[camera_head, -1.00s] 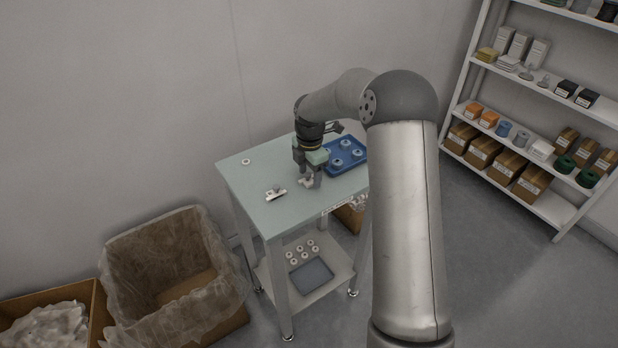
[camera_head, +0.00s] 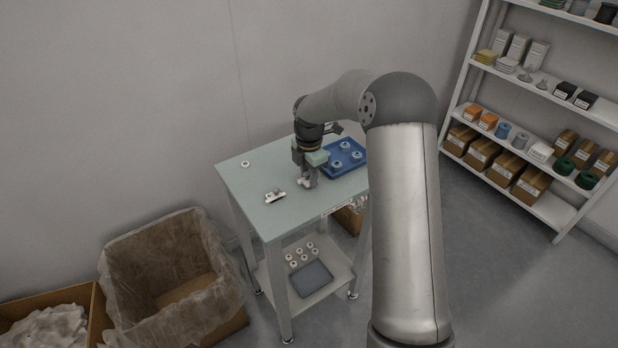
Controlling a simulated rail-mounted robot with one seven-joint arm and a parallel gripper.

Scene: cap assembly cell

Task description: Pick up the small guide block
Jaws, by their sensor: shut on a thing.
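My gripper (camera_head: 309,178) points down over the pale green table top (camera_head: 248,186), left of the blue tray. It is shut on a small whitish block (camera_head: 302,182), the small guide block, of which only a little shows between and beside the fingers. I cannot tell whether the block touches the table. A silver and dark metal piece (camera_head: 275,197) lies on the table to the left of my gripper. A small white ring (camera_head: 245,164) lies near the table's back left corner.
The blue tray (camera_head: 330,174) holds several white round parts. A lower shelf (camera_head: 327,283) carries several white rings and a grey tray (camera_head: 311,278). A lined bin (camera_head: 125,250) stands at left, a stocked rack (camera_head: 550,205) at right. The table's left front is clear.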

